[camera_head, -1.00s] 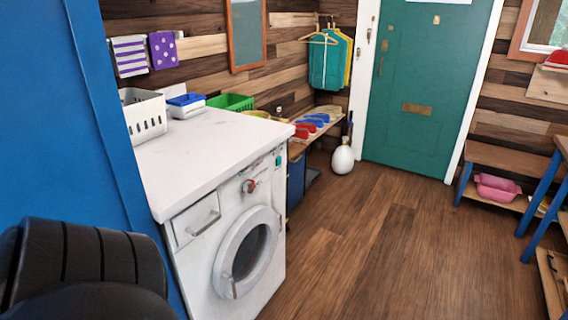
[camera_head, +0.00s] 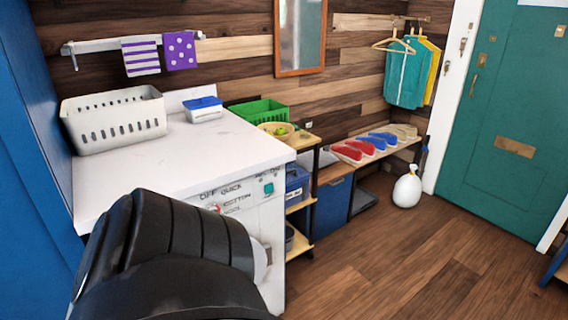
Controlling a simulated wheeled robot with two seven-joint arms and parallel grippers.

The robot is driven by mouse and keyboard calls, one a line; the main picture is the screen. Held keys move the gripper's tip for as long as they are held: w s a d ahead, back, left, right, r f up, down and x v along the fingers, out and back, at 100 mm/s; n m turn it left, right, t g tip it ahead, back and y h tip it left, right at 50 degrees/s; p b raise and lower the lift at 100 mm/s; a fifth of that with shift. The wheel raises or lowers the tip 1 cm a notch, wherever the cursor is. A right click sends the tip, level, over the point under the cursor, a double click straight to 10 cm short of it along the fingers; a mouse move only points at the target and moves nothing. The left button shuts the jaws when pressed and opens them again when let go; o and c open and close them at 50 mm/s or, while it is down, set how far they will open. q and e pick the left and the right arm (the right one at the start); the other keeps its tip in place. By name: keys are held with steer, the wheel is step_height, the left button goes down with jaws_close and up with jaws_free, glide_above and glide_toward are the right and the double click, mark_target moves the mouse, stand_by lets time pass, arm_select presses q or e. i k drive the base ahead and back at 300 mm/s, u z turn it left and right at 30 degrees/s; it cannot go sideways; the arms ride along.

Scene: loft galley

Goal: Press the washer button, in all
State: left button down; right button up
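The white washer (camera_head: 271,217) stands at the left under a white worktop (camera_head: 170,158). Its front panel shows printed labels and a red dial (camera_head: 214,208), partly hidden by my arm. A small green button (camera_head: 268,188) sits at the panel's upper right, beneath a printed label. The round door is almost wholly hidden behind my black arm, which comes in from the bottom left. No gripper fingers show, so I cannot see the state of either gripper.
A narrow shelf (camera_head: 300,205) stands right of the washer. A blue panel (camera_head: 28,170) borders the left. The wooden floor (camera_head: 400,265) is clear.

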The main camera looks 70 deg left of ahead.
mark_target(269, 187)
steer(key=u, duration=1.05)
steer(key=i, duration=1.2)
steer(key=u, duration=1.25)
